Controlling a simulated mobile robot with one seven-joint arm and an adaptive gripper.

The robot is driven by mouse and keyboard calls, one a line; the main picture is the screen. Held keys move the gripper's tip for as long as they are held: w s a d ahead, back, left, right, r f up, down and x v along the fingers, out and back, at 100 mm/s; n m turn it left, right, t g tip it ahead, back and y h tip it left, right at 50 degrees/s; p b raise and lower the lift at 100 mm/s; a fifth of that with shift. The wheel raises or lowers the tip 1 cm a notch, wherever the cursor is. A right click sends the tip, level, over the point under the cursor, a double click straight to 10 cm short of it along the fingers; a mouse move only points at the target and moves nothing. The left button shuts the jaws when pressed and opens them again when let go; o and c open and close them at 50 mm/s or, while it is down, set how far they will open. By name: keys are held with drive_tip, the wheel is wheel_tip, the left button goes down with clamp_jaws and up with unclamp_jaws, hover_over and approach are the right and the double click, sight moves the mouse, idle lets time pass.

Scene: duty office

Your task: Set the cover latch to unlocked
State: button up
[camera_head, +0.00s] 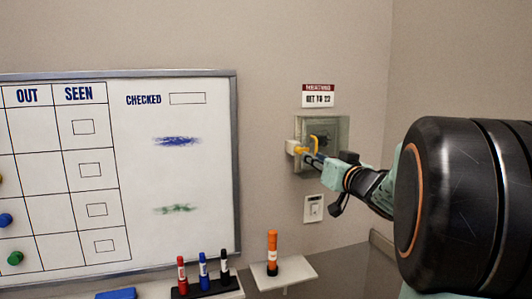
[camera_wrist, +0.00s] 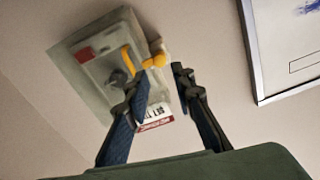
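A clear, greenish cover (camera_head: 340,128) sits on the wall over a dark round dial, below a small sign. A yellow latch (camera_head: 301,150) with a pale block is at the cover's left edge. A yellow curved piece (camera_head: 315,142) stands beside it. In the wrist view the cover (camera_wrist: 88,82) is tilted, with the yellow latch (camera_wrist: 155,61) at its edge. My gripper (camera_head: 312,158) is close to the latch. In the wrist view my gripper (camera_wrist: 160,76) has its fingers apart, with the latch just beyond the tips. I cannot tell whether they touch it.
The sign (camera_head: 318,96) reads heating, set to 22. A switch (camera_head: 313,208) is below the cover. A whiteboard (camera_head: 215,170) hangs left. An orange marker (camera_head: 272,252) stands on a small shelf (camera_head: 300,270). Several markers stand in a dark holder (camera_head: 207,286).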

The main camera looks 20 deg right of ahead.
sight(303, 150)
drive_tip(key=w, duration=0.7)
drive_tip(key=shift+p, duration=0.35)
drive_tip(key=shift+a, duration=0.1)
drive_tip(key=shift+c, duration=0.6)
clamp_jaws()
